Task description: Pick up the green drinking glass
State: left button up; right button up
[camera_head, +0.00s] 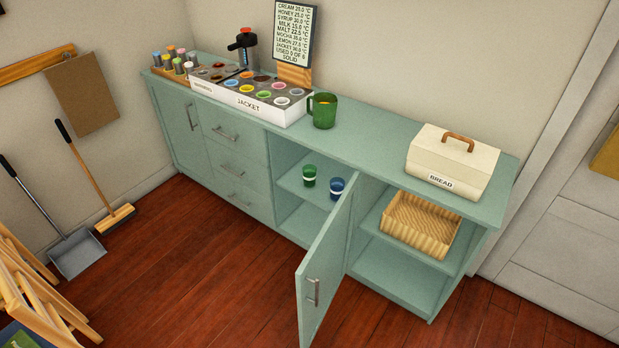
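A small green drinking glass (309,175) stands upright on the upper shelf inside the open middle compartment of the green cabinet (381,147). It has a pale band near its lower part. A similar blue glass (337,187) stands just to its right, close to the open door. A larger green mug (323,111) with a handle stands on the countertop above. Neither of my grippers shows in the head view.
The cabinet door (327,265) stands open and juts out over the floor, right of the glasses. A wicker basket (421,222) sits on the right shelf. A bread box (453,161), a jacket tray (262,104) and a dark dispenser (244,47) stand on top.

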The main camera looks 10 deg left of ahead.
aim_at(308, 172)
jog(key=i+j+z, duration=0.1)
jog(key=j+z, duration=0.15)
jog(key=j, duration=0.5)
jog(key=i+j+z, duration=0.45)
jog(key=j+z, duration=0.2)
jog(key=j, duration=0.2)
jog(key=i+j+z, duration=0.2)
jog(key=j, duration=0.15)
jog(key=j+z, duration=0.2)
jog(key=j, duration=0.15)
jog(key=i+j+z, duration=0.2)
jog(key=j, duration=0.2)
jog(key=i+j+z, duration=0.15)
jog(key=j, duration=0.25)
jog(key=j+z, duration=0.2)
jog(key=j, duration=0.2)
jog(key=i+j+z, duration=0.2)
jog(key=j, duration=0.25)
jog(key=i+j, duration=0.15)
jog(key=j, duration=0.1)
